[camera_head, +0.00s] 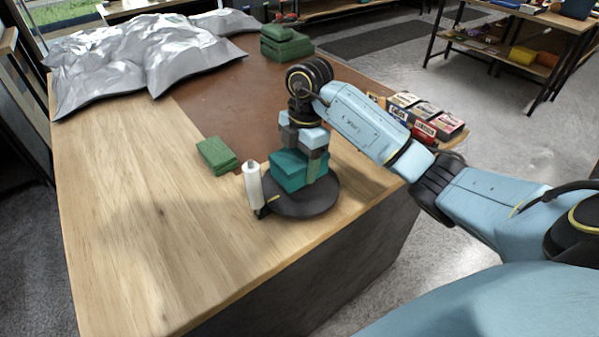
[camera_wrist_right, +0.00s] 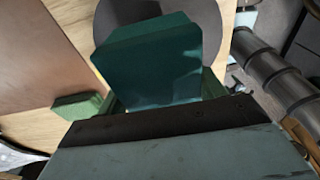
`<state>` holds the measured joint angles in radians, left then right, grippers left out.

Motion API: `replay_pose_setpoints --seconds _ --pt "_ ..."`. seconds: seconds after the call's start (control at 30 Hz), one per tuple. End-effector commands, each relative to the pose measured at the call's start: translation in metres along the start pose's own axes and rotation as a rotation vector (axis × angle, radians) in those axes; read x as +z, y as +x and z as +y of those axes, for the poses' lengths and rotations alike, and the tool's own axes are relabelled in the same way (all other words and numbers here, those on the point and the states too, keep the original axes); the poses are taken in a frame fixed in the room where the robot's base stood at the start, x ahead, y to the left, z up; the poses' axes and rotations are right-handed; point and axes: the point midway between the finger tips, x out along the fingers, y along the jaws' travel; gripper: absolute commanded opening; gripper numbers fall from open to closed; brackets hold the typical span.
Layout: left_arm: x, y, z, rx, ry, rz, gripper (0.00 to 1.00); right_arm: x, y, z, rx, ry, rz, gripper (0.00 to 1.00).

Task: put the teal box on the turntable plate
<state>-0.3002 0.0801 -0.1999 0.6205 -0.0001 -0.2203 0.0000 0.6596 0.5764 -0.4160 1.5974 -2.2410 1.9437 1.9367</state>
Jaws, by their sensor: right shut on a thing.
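The teal box (camera_head: 290,172) is at the dark round turntable plate (camera_head: 325,201), over its back left part in the head view. My right gripper (camera_head: 315,165) comes down from above and is shut on the teal box. In the right wrist view the teal box (camera_wrist_right: 155,60) fills the space in front of the gripper, with the grey turntable plate (camera_wrist_right: 118,12) behind it. I cannot tell whether the box's underside touches the plate. My left gripper is not in view.
A white bottle (camera_head: 253,185) stands at the plate's left edge. Green cloths (camera_head: 216,154) lie to the left, and a green stack (camera_head: 285,44) sits at the back. Small boxes (camera_head: 432,118) stand at the table's right edge. The wooden front left area (camera_head: 140,230) is clear.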

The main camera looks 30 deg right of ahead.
Motion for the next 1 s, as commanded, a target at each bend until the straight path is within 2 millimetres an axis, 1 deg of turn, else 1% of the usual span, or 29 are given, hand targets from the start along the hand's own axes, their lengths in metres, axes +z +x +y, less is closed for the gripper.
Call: replay_pose_setpoints --seconds 0.1,0.2,0.57,0.6,0.7,0.77,1.0 --pt "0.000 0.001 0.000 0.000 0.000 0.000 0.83 0.002 0.018 -0.001 -0.004 0.002 0.001 0.35" --pt "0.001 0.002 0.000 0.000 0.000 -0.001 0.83 0.003 0.030 -0.001 -0.004 0.000 0.001 0.35" --pt "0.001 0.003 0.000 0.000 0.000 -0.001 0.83 0.004 0.034 0.000 -0.001 -0.001 -0.001 0.35" --pt "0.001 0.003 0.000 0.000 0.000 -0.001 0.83 0.004 0.035 -0.001 -0.002 -0.001 -0.001 0.71" --pt "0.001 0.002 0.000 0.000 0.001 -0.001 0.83 0.004 0.035 -0.001 -0.002 -0.001 0.000 0.84" --pt "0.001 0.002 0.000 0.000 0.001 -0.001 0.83 0.004 0.035 -0.001 -0.002 -0.001 0.000 0.90" --pt "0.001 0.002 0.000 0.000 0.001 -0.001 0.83 0.004 0.034 -0.001 -0.002 -0.001 0.000 0.90"
